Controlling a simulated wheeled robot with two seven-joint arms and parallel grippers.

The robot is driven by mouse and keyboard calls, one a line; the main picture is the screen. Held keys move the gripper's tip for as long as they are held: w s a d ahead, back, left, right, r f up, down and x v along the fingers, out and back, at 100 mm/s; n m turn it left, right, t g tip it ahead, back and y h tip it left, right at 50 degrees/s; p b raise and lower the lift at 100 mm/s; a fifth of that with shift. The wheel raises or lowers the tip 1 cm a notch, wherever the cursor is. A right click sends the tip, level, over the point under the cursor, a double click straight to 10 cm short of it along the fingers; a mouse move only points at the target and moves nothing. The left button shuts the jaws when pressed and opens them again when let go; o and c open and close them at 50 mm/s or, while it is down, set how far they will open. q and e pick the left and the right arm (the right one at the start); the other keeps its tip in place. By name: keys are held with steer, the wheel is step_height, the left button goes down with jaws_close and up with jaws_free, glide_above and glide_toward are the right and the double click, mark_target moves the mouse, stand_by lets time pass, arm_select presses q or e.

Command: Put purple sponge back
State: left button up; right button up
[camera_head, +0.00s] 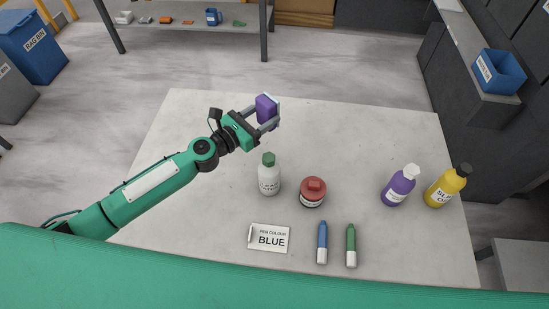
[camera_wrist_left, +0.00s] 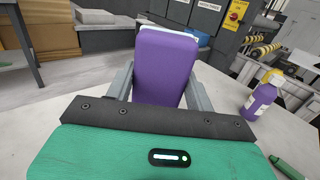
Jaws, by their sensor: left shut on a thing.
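The purple sponge (camera_head: 266,107) is held in my left gripper (camera_head: 268,115), above the far part of the stone slab (camera_head: 350,130). In the left wrist view the purple sponge (camera_wrist_left: 163,66) stands upright between the two grey fingers of my left gripper (camera_wrist_left: 160,85), with a pale layer along its top back edge. The gripper is shut on the sponge's sides. My right gripper is not in view.
On the slab stand a white bottle with green cap (camera_head: 269,176), a red jar (camera_head: 312,192), a purple bottle (camera_head: 398,186) and a yellow bottle (camera_head: 447,187). The slab's far right is clear.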

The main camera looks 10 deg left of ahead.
arm_select(q)
step_height(320, 180, down, 4)
steer(key=shift+r+b, duration=0.1)
steer(key=shift+b, duration=0.5)
step_height(320, 180, down, 8)
steer(key=b, duration=0.3)
steer(key=shift+r, duration=0.15)
step_height(320, 180, down, 4)
steer(key=shift+f+b, duration=0.1)
steer(key=shift+b, duration=0.55)
steer(key=shift+f, duration=0.1)
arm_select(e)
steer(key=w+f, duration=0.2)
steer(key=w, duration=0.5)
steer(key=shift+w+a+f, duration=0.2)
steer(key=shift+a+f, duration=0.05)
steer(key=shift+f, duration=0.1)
arm_select(q)
steer(key=shift+f, duration=0.15)
steer(key=o, duration=0.4)
steer(key=shift+f, duration=0.1)
steer(key=o, duration=0.5)
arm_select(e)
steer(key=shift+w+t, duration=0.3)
